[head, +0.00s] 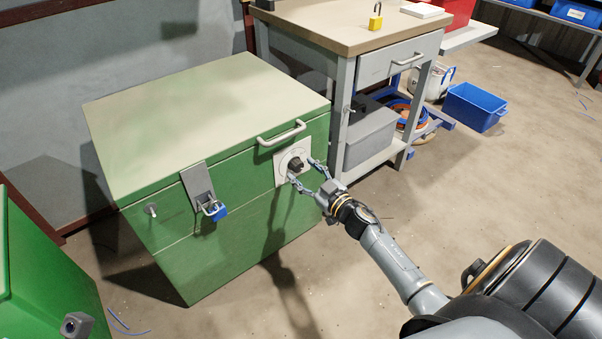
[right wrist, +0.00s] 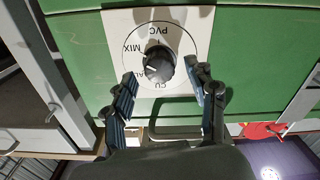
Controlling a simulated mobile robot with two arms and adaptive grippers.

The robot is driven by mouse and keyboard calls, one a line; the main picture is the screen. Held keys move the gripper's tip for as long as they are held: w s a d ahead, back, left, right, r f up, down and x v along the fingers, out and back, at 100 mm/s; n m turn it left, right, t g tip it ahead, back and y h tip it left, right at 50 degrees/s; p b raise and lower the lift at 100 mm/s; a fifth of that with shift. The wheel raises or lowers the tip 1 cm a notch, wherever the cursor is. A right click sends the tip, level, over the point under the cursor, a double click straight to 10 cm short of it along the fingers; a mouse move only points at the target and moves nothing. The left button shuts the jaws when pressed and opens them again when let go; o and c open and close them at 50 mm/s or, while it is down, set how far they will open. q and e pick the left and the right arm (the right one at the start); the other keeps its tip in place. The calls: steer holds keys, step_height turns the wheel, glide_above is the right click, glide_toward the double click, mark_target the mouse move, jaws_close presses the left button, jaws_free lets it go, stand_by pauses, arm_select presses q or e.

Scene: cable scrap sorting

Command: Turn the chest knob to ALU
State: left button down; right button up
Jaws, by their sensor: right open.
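The green chest (head: 160,235) stands shut, with a black round knob (head: 295,164) on a white dial plate (head: 281,173) at the right of its front. In the right wrist view, the knob (right wrist: 159,66) sits in a dial that appears upside down, with PVC, MIX, CU and a partly hidden label starting AL. A pale mark on the knob seems to point to the lower left; I cannot tell the exact setting. My right gripper (head: 303,172) is open, its fingers on either side of the knob; contact is unclear. My left gripper is not in view.
The chest has a handle (head: 282,133) above the dial and a blue padlock (head: 216,211) on its hasp. A workbench (head: 330,25) with a yellow padlock (head: 376,16) stands close to its right. Another green chest (head: 45,275) is at the left. A blue bin (head: 474,107) lies farther right.

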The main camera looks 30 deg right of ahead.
steer(key=shift+w, duration=0.8)
steer(key=c, duration=1.1)
steer(key=shift+c, duration=0.2)
steer(key=shift+n, duration=0.3)
steer(key=n, duration=0.2)
steer(key=shift+a+n, duration=0.1)
steer(key=shift+n, duration=0.2)
steer(key=n, duration=0.2)
steer(key=shift+n, duration=0.4)
steer(key=n, duration=0.5)
steer(key=shift+n, duration=0.6)
